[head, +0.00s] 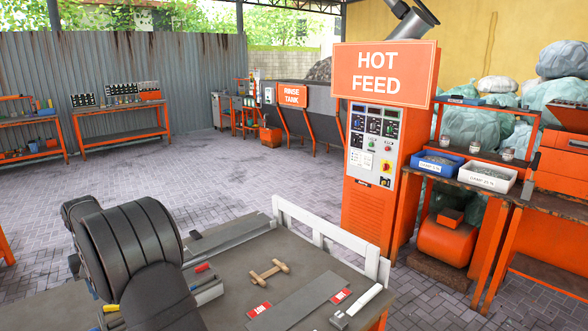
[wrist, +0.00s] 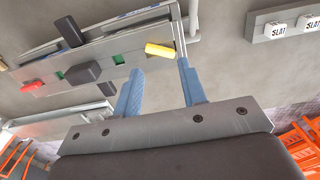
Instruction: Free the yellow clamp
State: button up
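The yellow clamp shows in the wrist view as a yellow handle (wrist: 159,50) at the right end of a grey metal fixture (wrist: 95,55). In the head view a small yellow piece (head: 111,308) shows left of my dark arm, probably the same handle. My gripper (wrist: 160,68) is open in the wrist view, with two blue fingers apart. The yellow handle lies just beyond and between the fingertips; I cannot tell whether either finger touches it. A red handle (wrist: 32,86) sits at the fixture's left end. My arm hides much of the fixture in the head view.
Two dark blocks (wrist: 69,32) sit on the fixture. White SLAT blocks (wrist: 276,29) lie on a grey strip at the right. On the bench (head: 235,280) lie a wooden H-shaped piece (head: 269,271), a grey plate (head: 297,301) and red labels. A white rail (head: 325,236) borders the back.

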jog(key=shift+o, duration=0.2)
jog(key=o, duration=0.5)
notch_tip(320, 180, up, 12)
jog(key=m, duration=0.6)
notch_tip(320, 180, down, 17)
jog(key=shift+f, duration=0.15)
jog(key=c, duration=1)
